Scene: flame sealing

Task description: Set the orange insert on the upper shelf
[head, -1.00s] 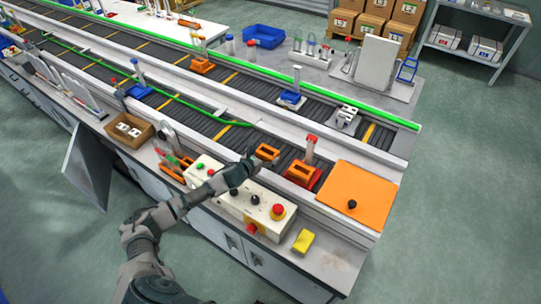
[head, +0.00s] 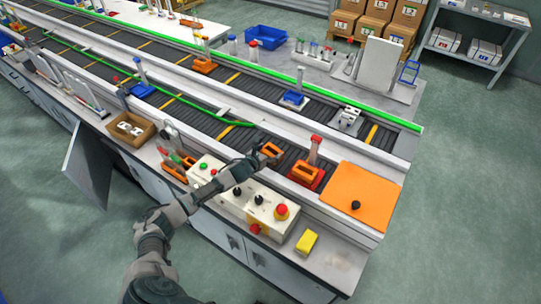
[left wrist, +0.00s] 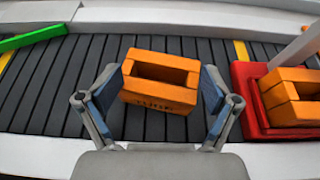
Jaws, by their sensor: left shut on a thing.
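My left gripper (head: 262,157) is shut on an orange insert (head: 271,149), a block with a rectangular slot, over the near conveyor. In the left wrist view the insert (left wrist: 161,94) sits between the two fingers (left wrist: 160,84), slot facing up, slightly turned. A second orange insert (head: 306,173) sits in a red fixture (head: 297,182) to the right; this insert also shows at the right edge of the left wrist view (left wrist: 292,98). A grey shelf rack stands at the upper right, its top shelf (head: 480,12) partly in view. My right gripper is not in view.
An orange plate (head: 360,195) with a black knob is at right. A yellow block (head: 307,241) lies on the near ledge. Dark conveyor belt (head: 200,115) runs up-left.

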